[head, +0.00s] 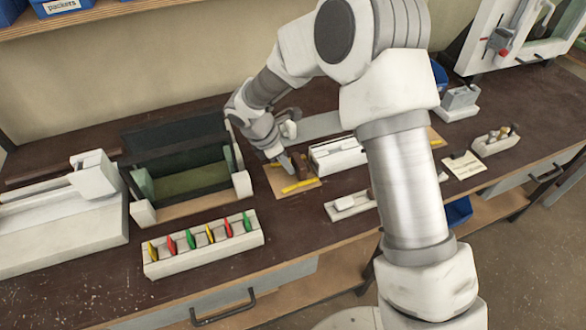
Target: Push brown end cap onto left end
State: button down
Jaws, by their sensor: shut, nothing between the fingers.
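A small brown block, which looks like the brown end cap (300,162), stands just left of a pale clamp-like fixture (338,155). Whether it touches a profile end there is too small to tell. The right part of the fixture is hidden behind my arm. My gripper (287,163) points down directly left of the brown block, very near or touching it. The gripper is shut and empty. A light board with yellow strips (300,186) lies under this spot.
A white rack (205,247) with several coloured pieces stands at the front. A dark-backed green trough (190,180) is to the left, beside a white machine (60,220). A small pale holder (350,206) sits in front of the fixture. Bare dark bench shows around the rack's right end.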

aim_at(298, 160)
jog(key=shift+w+d, duration=0.25)
jog(key=shift+d, duration=0.25)
jog(key=shift+w+d, duration=0.25)
jog(key=shift+d, duration=0.2)
jog(key=shift+w+d, duration=0.25)
jog(key=shift+d, duration=0.35)
jog(key=shift+a, duration=0.2)
dwell(0.3)
jog(key=shift+s+a, duration=0.45)
jog(key=shift+a, duration=0.35)
notch_tip(298, 160, up, 8)
jog(key=p, duration=0.6)
jog(key=shift+p, duration=0.3)
